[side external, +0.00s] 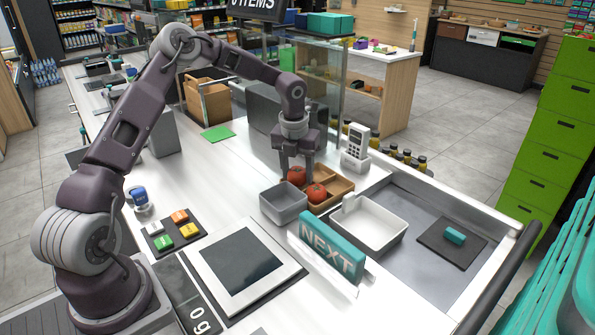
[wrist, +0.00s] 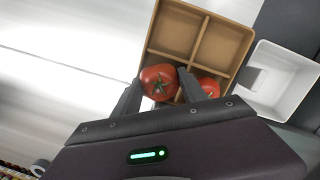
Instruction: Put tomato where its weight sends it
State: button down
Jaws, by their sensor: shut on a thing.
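My gripper (side external: 295,170) points down over the wooden divided tray (side external: 343,187), its two fingers closed around a red tomato (side external: 296,174). In the wrist view the held tomato (wrist: 159,82) sits between the fingertips (wrist: 157,80), its green stem showing, over the near left part of the tray (wrist: 197,45). Whether it touches the tray floor I cannot tell. A second tomato (side external: 316,193) lies in a near compartment and is partly hidden by a finger in the wrist view (wrist: 209,88). The scale (side external: 243,267) is empty; its display (side external: 199,319) reads 0 g.
A grey bin (side external: 284,203) stands left of the tray, and a white bin (side external: 367,225) stands to its right. A teal NEXT sign (side external: 331,247) stands between scale and white bin. A handheld terminal (side external: 356,145) is behind. Coloured blocks (side external: 171,230) lie left of the scale.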

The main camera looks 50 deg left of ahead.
jog(key=shift+f, duration=0.15)
dwell(0.3)
jog(key=c, duration=0.9)
grip_release()
jog(key=shift+s+d+r, duration=0.1)
jog(key=shift+s+r, duration=0.05)
jog(key=shift+r, duration=0.85)
jog(key=shift+s+d+r, duration=0.1)
jog(key=shift+r, duration=0.9)
jog(key=shift+s+d+r, duration=0.1)
jog(key=shift+s+r, duration=0.05)
jog(key=shift+r, duration=0.85)
jog(key=o, duration=0.6)
